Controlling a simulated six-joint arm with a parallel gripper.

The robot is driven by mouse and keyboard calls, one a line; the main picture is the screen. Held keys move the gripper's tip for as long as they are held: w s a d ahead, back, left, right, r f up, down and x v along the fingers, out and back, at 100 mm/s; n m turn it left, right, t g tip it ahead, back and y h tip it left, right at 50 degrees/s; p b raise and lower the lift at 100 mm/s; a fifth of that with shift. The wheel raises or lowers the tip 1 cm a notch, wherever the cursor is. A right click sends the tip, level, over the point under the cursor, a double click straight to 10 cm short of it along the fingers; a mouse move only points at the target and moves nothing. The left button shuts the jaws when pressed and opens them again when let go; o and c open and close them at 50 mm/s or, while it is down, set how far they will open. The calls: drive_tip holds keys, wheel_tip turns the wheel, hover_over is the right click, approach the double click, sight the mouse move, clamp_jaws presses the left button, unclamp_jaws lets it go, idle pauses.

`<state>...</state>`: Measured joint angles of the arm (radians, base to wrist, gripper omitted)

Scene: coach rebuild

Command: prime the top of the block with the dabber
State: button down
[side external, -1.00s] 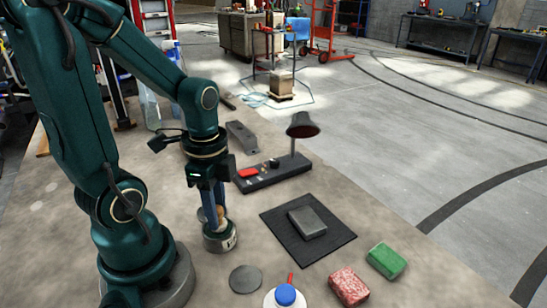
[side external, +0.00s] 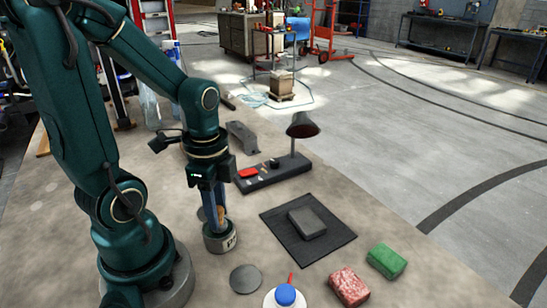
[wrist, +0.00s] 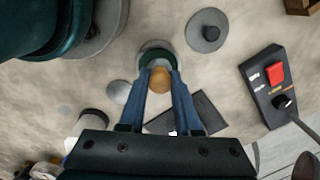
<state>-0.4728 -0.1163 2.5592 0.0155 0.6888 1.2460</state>
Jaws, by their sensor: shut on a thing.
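My gripper (side external: 218,219) points down over the labelled round pot (side external: 222,243) and is shut on the dabber's round wooden handle (side external: 221,213). In the wrist view the handle (wrist: 159,80) sits between the two blue fingers, with the pot's dark green rim (wrist: 154,47) around and beyond it. The dabber's lower end is hidden in the pot. The grey block (side external: 307,222) lies flat on a black square mat (side external: 275,217), right of the pot. In the wrist view the mat (wrist: 205,110) is partly covered by my gripper.
A grey disc (side external: 245,279) lies in front of the pot. A white bottle with a blue cap (side external: 285,295), a red speckled block (side external: 349,287) and a green block (side external: 386,261) are near the front. A lamp on a dark base (side external: 275,175) stands behind the mat.

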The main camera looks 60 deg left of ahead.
drive_tip(key=shift+r, duration=3.5)
